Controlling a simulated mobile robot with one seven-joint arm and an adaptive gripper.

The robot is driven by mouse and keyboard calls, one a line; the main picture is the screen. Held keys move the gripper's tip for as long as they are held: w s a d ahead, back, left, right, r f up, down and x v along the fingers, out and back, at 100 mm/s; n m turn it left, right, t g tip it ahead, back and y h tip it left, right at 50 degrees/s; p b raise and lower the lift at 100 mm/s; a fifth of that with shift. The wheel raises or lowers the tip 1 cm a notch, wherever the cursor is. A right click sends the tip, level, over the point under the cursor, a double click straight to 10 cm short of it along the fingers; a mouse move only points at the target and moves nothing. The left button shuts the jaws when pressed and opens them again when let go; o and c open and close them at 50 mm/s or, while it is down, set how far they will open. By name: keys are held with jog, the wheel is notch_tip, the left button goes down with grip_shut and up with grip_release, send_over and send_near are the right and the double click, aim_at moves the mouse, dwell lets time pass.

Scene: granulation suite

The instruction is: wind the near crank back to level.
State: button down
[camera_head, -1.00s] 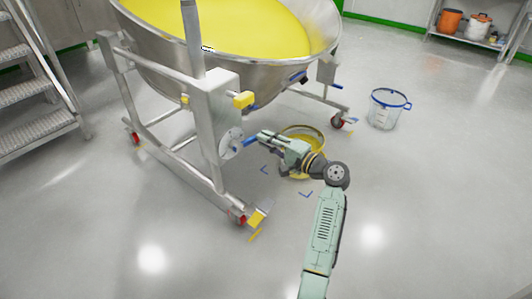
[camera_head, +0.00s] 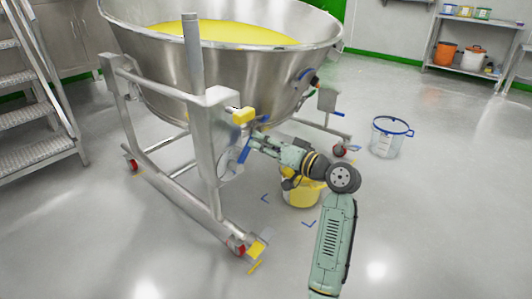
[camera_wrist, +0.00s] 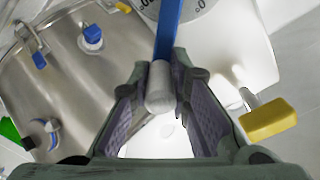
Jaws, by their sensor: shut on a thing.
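The near crank is a blue arm (camera_head: 243,152) with a grey grip (camera_wrist: 160,86), mounted on a pale dial disc at the near post of the stand. The blue arm slants up and right from the disc. My gripper (camera_head: 255,140) is shut on the grey grip, with a finger on each side of it in the wrist view (camera_wrist: 160,95). Part of the crank is hidden by my fingers in the head view. The steel bowl (camera_head: 165,72) holds yellow powder (camera_head: 225,33) and hangs in the stand above my gripper.
A yellow tub (camera_head: 298,197) stands on the floor below my forearm. A clear bucket with a blue rim (camera_head: 388,145) stands to the right. A yellow knob (camera_head: 243,115) juts from the post just above my gripper. Steps (camera_head: 38,125) stand at left.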

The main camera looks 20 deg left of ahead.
jog(key=s+n+b, duration=0.1)
jog(key=s+a+r+n+b, duration=0.1)
jog(key=n, duration=0.1)
jog(key=s+n+b, duration=0.1)
jog(key=shift+a+r+n, duration=0.25)
jog(key=shift+r+n, duration=0.15)
jog(key=shift+s+a+r+n+b, duration=0.2)
jog(key=shift+s+n+b, duration=0.35)
jog(key=shift+n, duration=0.2)
jog(key=shift+s+a+r+n+b, duration=0.1)
jog(key=shift+s+a+n+b, duration=0.1)
jog(key=shift+s+n+b, duration=0.5)
jog(key=shift+s+a+r+n+b, duration=0.2)
jog(key=shift+s+n+b, duration=0.2)
jog(key=shift+n, duration=0.45)
jog(key=c, duration=1.5)
grip_release()
jog(key=shift+a, duration=0.15)
jog(key=shift+c, duration=0.2)
jog(key=shift+o, duration=0.3)
jog(key=shift+d, duration=0.3)
